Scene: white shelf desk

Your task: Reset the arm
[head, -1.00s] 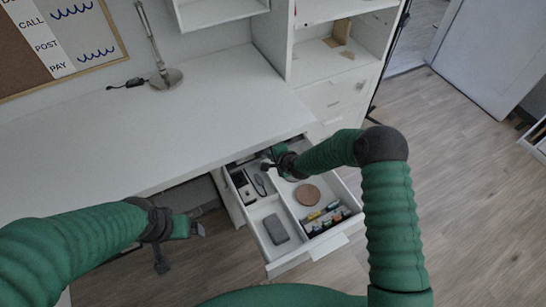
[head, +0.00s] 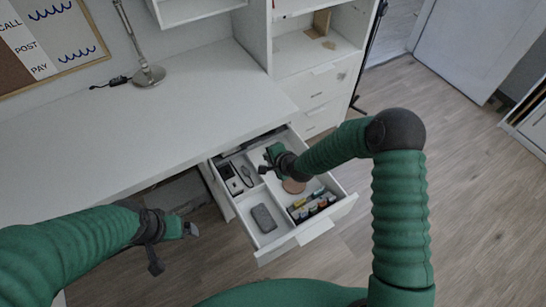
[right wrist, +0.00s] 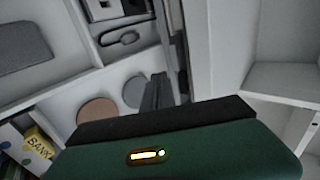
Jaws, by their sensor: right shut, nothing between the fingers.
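My right gripper (head: 268,160) is over the back part of the open white drawer (head: 278,244), near the desk edge. It is shut and empty; its dark fingers (right wrist: 158,92) show together in the right wrist view. My left gripper (head: 175,240) hangs in front of the desk, left of the drawer; its fingers are too small to tell whether they are open or shut.
The drawer holds a grey case (head: 264,218), a brown disc (head: 293,187), a grey disc (right wrist: 135,91) and several small boxes and jars (head: 312,204). A white shelf unit (head: 318,62) stands behind right.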

